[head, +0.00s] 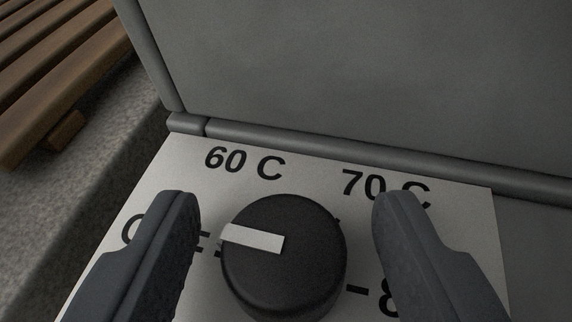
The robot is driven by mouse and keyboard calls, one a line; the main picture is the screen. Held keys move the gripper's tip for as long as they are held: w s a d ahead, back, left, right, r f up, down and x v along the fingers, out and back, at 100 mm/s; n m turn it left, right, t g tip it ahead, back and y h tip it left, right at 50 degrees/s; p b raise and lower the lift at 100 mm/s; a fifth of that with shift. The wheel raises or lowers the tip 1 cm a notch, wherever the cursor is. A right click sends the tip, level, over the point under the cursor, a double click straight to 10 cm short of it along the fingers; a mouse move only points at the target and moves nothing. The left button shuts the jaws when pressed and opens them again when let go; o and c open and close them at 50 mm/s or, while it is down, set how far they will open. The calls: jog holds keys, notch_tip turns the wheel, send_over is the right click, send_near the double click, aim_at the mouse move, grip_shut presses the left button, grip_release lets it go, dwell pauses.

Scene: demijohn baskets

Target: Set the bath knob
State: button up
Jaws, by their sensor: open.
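The bath knob (285,275) is a round black dial with a white pointer bar (252,239) on its top. The bar points left, toward a tick mark beside a partly hidden label. The knob sits on a pale dial plate (300,172) marked "60 C" (243,163) at the upper left and "70 C" at the upper right. My gripper (286,210) is open, with one finger on each side of the knob and a visible gap at both sides. The fingers cover parts of the left label and of the "70 C". A partly cut-off "8" shows at the lower right.
A grey metal wall (370,80) rises behind the plate, with a rounded rail (390,160) along its foot. A brown slatted wooden rack (60,60) lies at the upper left over a speckled grey surface (100,150).

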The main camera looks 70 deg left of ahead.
jog(key=shift+w+a+f, duration=0.15)
jog(key=shift+a+f, duration=0.05)
jog(key=shift+a, duration=0.2)
jog(key=c, duration=1)
jog(key=shift+o, duration=0.2)
jog(key=shift+d, duration=0.1)
